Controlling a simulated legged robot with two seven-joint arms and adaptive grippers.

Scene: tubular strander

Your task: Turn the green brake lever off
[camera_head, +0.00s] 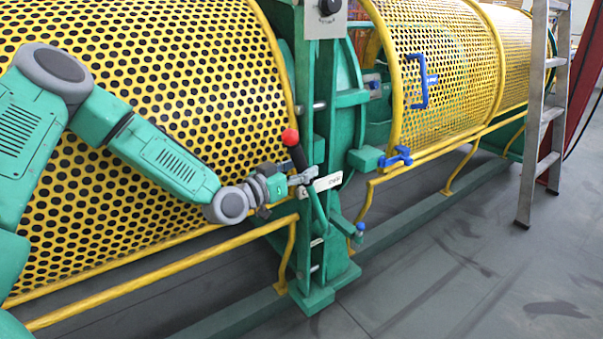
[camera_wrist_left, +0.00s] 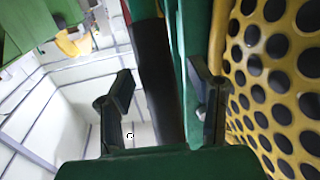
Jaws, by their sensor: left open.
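The brake lever (camera_head: 295,152) has a red ball knob, a black grip and a green lower bar. It stands tilted at the green machine post, beside a white label plate (camera_head: 327,182). My left gripper (camera_head: 303,181) is at the lever, below the red knob. In the left wrist view its two dark fingers (camera_wrist_left: 160,78) are apart. A dark bar (camera_wrist_left: 153,75), which looks like the lever's grip, runs between them with gaps showing on the left side. Contact with the right finger cannot be told. The red knob is not visible in the wrist view. My right gripper is not in view.
A yellow perforated guard (camera_head: 190,70) lies close behind my left arm. The green post (camera_head: 318,120) stands right by the gripper. Yellow rails (camera_head: 160,285) run below. A ladder (camera_head: 545,110) stands at the right. The grey floor (camera_head: 450,270) at front right is clear.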

